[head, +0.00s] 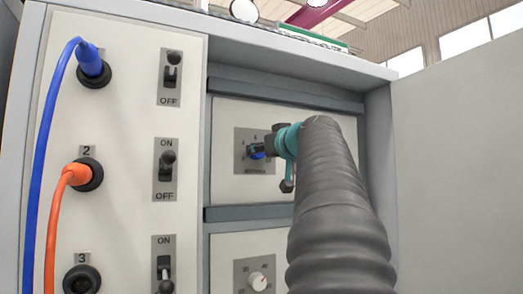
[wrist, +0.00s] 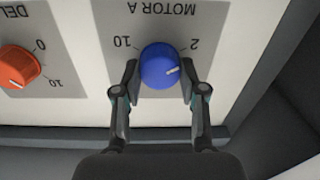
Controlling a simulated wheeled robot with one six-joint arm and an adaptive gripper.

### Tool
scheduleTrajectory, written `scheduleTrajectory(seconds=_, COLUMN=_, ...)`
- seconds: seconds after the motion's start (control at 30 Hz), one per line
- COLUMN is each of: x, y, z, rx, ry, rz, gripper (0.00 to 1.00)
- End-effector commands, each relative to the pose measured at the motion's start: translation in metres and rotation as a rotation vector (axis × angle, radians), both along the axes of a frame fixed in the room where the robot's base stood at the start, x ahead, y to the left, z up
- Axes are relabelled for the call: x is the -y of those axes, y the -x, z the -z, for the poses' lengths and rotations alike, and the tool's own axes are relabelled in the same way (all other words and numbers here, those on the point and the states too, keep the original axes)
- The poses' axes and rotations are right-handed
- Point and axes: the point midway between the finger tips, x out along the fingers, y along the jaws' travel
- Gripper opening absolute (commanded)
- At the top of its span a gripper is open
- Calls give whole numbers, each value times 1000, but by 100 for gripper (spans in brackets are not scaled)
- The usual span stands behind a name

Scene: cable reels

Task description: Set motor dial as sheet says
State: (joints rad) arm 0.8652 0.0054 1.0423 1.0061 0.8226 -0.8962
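The blue MOTOR A dial (wrist: 158,66) shows upside down in the wrist view, with the numbers 10 at its left and 2 at its right. Its white mark points right and slightly up in the picture, toward the 2 side. My gripper (wrist: 160,72) has one finger on each side of the dial, drawn in close against it; it looks shut on the dial. In the head view my gripper (head: 274,153) is at the upper panel and a bit of the blue dial (head: 257,152) shows. No readable sheet is in view.
An orange dial (wrist: 17,67) sits left of the blue one in the wrist view. In the head view a white dial (head: 258,281) is on the panel below. Switches (head: 167,172) and blue and orange cables (head: 55,205) are at the left.

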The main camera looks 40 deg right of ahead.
Motion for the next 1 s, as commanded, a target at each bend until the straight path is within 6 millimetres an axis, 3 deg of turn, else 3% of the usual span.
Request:
scheduleTrajectory(seconds=0.47, x=0, y=0, z=0, rx=26, ry=-110, rz=0, gripper=7)
scheduleTrajectory(seconds=1.0, x=1, y=1, z=0, rx=139, ry=-578, rz=-1, gripper=7)
